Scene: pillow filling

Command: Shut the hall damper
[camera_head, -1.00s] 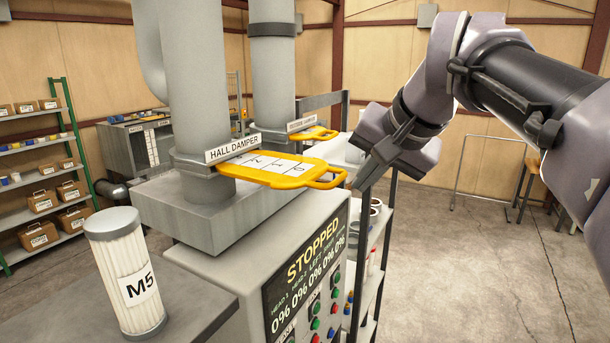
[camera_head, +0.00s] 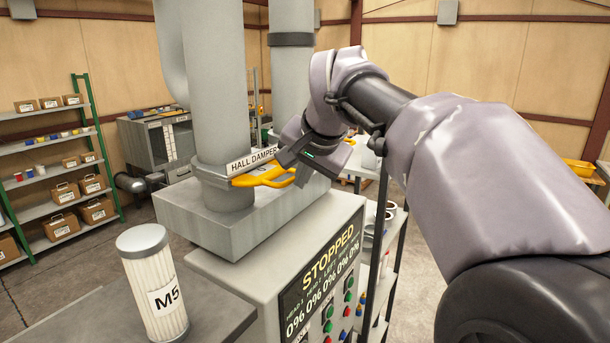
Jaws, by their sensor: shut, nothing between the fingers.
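The hall damper is a yellow slide plate with a loop handle (camera_head: 266,178), set in a slot of the thick grey vertical duct. The label "HALL DAMPER" (camera_head: 252,161) is on the duct above it. Only the handle and a short outer end of the plate show outside the duct; no white scale is visible. My gripper (camera_head: 296,160) is shut and empty, at the right end of the handle and very close to it. It hides part of that end, so I cannot tell whether they touch.
Below stands a grey cabinet with a "STOPPED" display (camera_head: 328,262) and several buttons. A white filter cartridge marked M5 (camera_head: 157,285) stands on the grey surface at front left. A shelf with boxes (camera_head: 60,190) is at far left. My arm hides much of the right side.

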